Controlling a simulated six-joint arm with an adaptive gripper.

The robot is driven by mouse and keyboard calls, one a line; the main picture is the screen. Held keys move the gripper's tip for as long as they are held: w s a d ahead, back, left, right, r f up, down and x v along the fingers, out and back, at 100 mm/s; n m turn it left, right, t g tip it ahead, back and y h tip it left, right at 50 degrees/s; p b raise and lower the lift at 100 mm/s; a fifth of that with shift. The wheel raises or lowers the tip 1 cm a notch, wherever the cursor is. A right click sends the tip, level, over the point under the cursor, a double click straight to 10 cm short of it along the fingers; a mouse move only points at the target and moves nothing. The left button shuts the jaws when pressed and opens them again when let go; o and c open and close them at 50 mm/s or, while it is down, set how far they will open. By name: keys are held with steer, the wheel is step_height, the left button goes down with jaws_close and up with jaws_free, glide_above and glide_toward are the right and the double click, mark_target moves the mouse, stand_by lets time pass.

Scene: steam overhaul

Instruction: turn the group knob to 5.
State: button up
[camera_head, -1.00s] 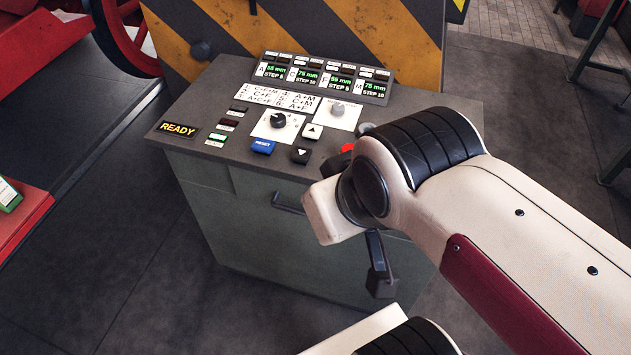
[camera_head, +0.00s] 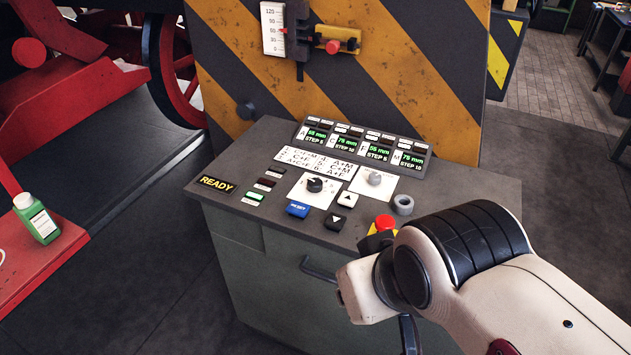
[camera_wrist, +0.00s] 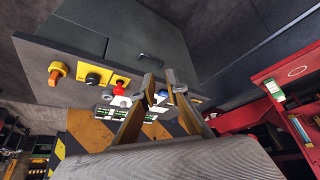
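The group knob (camera_head: 315,185) is a small black dial on a white plate on the console top, with small numbers around it. A light mark shows on its upper left side; I cannot read which number it meets. In the wrist view my gripper (camera_wrist: 160,84) has its two fingers apart with a gap between them, and nothing is clearly held. The fingers appear in front of the console's controls, and they hide part of them, so I cannot make out the knob there. In the head view the arm is at the lower right, apart from the knob, and the fingertips are not clear.
A grey knob (camera_head: 374,179), a blue button (camera_head: 297,209), arrow buttons (camera_head: 346,199) and a red emergency stop (camera_head: 384,223) surround the knob. Green displays (camera_head: 362,146) stand behind. A striped panel (camera_head: 400,60) rises at the back. A green bottle (camera_head: 38,218) stands at left.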

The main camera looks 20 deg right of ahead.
steer(key=o, duration=0.6)
steer(key=shift+o, duration=0.2)
steer(key=shift+w+d+f+g, duration=0.1)
steer(key=shift+d+f+g, duration=0.1)
steer(key=shift+f, duration=0.2)
steer(key=shift+w+d+f+g, duration=0.1)
steer(key=shift+f+g, duration=0.1)
steer(key=shift+f, duration=0.15)
steer(key=w+d+f, duration=0.3)
steer(key=w, duration=0.7)
steer(key=w+d+f+g, duration=0.1)
steer(key=w+d+f, duration=0.2)
steer(key=w, duration=0.8)
steer(key=w+d+f+g, duration=0.1)
steer(key=w+d+f, duration=0.2)
steer(key=w, duration=0.8)
steer(key=shift+w+f+y, duration=0.1)
steer(key=shift+f+y, duration=0.3)
steer(key=shift+f, duration=0.45)
steer(key=w, duration=0.3)
steer(key=shift+w+d+f, duration=0.15)
steer(key=shift+w+d, duration=0.05)
steer(key=shift+d, duration=0.15)
steer(key=w+r, duration=0.1)
steer(key=w+r+n+t, duration=0.1)
steer(key=w, duration=0.1)
steer(key=w+n, duration=0.1)
steer(key=shift+w+d+r+t, duration=0.15)
steer(key=shift+d+r+t, duration=0.05)
steer(key=shift+r+t, duration=0.2)
